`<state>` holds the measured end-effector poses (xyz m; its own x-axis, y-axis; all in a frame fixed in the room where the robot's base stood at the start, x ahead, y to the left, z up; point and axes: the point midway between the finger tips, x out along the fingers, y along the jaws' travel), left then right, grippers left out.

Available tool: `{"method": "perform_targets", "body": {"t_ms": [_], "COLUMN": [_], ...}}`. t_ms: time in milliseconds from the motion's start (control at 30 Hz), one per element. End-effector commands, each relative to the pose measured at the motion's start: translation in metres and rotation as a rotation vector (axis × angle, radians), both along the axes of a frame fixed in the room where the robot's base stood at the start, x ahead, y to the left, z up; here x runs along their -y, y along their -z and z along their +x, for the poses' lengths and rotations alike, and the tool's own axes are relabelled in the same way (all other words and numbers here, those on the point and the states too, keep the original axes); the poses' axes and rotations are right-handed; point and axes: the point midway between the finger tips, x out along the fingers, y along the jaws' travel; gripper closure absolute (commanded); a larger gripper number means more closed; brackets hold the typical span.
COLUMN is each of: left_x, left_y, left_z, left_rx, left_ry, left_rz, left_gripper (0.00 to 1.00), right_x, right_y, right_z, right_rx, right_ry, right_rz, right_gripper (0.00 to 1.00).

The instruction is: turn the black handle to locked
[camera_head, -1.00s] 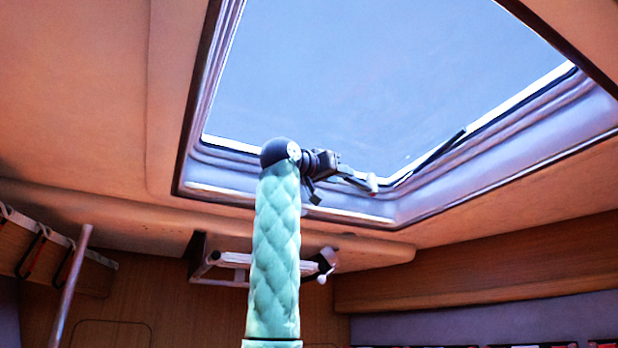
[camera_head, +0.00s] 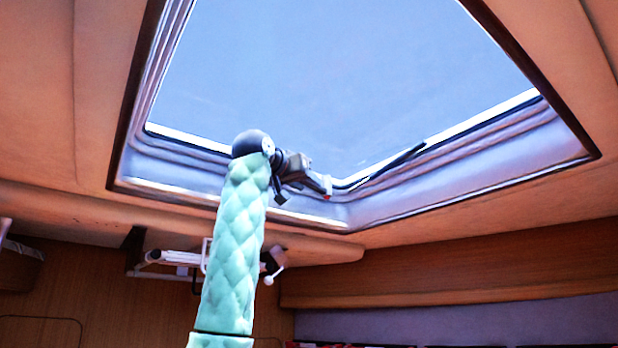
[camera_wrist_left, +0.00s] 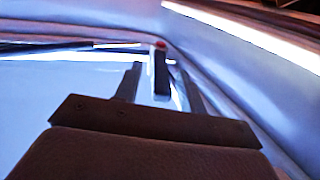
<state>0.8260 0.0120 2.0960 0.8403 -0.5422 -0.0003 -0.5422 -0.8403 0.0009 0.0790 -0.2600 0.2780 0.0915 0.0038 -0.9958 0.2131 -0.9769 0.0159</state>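The black handle (camera_wrist_left: 161,75) is a short dark bar with a red spot at its far end, on the rim of the roof hatch. In the left wrist view it shows between the two fingers of my left gripper (camera_wrist_left: 158,68), which is open. A gap shows on each side, and I see no clear contact. In the head view my left gripper (camera_head: 318,182) is at the hatch's lower corner and hides most of the handle; only a red spot shows by the fingertips. My right gripper is not in view.
The hatch frame (camera_head: 420,190) surrounds the pale pane close to my gripper. A long black bar (camera_head: 398,161) lies along the rim to the right. A white rail (camera_head: 175,257) is on the wall below. Open room lies below the ceiling at right.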

Motion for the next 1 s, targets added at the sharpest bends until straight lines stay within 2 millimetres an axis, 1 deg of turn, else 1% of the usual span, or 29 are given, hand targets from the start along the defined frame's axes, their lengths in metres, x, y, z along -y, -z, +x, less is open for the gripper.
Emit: {"method": "perform_targets", "body": {"t_ms": [33, 200, 567, 600, 667, 700, 800, 1000], "left_x": [0.003, 0.009, 0.011, 0.011, 0.011, 0.011, 0.011, 0.008], "left_y": [-0.003, -0.001, 0.001, 0.001, 0.001, 0.001, 0.001, 0.001], "left_z": [0.005, 0.015, 0.018, 0.018, 0.018, 0.018, 0.018, 0.018], "left_rx": [-0.001, -0.001, 0.001, 0.001, 0.001, 0.001, 0.001, 0.000], "left_ry": [0.001, 0.001, 0.000, 0.000, 0.000, 0.000, 0.000, -0.001], "left_rz": [0.000, 0.001, 0.000, 0.000, 0.000, 0.000, -0.001, 0.000], "left_gripper": [0.60, 0.60, 0.60, 0.64, 0.76, 0.84, 1.00, 1.00], "right_x": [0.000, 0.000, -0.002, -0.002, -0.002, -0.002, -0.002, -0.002], "right_y": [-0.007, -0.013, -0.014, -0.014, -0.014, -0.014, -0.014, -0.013], "right_z": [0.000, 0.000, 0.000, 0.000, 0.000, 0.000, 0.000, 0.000], "right_rx": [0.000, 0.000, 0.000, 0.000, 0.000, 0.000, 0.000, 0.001], "right_ry": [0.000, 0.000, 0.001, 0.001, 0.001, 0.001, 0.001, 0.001], "right_rz": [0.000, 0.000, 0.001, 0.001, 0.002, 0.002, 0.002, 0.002], "right_gripper": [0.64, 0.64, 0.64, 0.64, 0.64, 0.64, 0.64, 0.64]}}
